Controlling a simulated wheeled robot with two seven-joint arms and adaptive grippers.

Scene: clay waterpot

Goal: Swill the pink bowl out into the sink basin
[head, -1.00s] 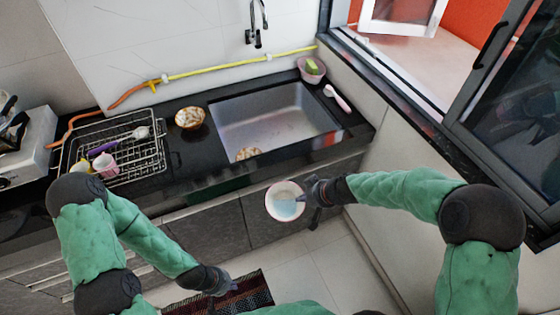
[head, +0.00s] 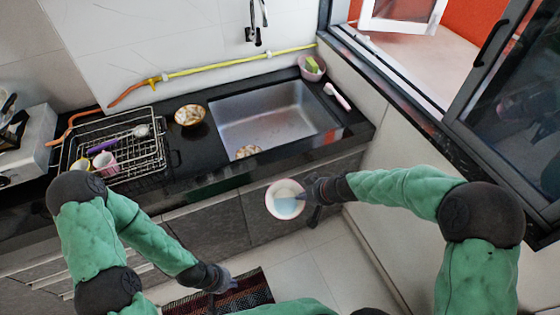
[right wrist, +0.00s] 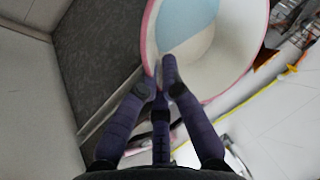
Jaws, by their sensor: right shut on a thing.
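The pink bowl (head: 273,207), white inside with a pink rim and light blue liquid, is held in the air in front of the counter. My right gripper (head: 305,193) is shut on its right side. In the right wrist view, the fingers (right wrist: 158,84) grip the near rim of the bowl (right wrist: 237,55), and the blue liquid shows inside. The sink basin (head: 285,117) lies behind the bowl, set in the black counter, with a brown-and-white patterned thing (head: 248,151) at its front edge. My left gripper (head: 228,284) is low over the floor, apart from everything; its fingers are too small to judge.
A faucet (head: 254,36) hangs above the sink. A patterned bowl (head: 190,115) and a wire dish rack (head: 135,160) stand left of the sink. A pink bowl with a sponge (head: 312,73) and a pink-and-white brush (head: 338,97) are at its right. The counter's front edge lies behind the held bowl.

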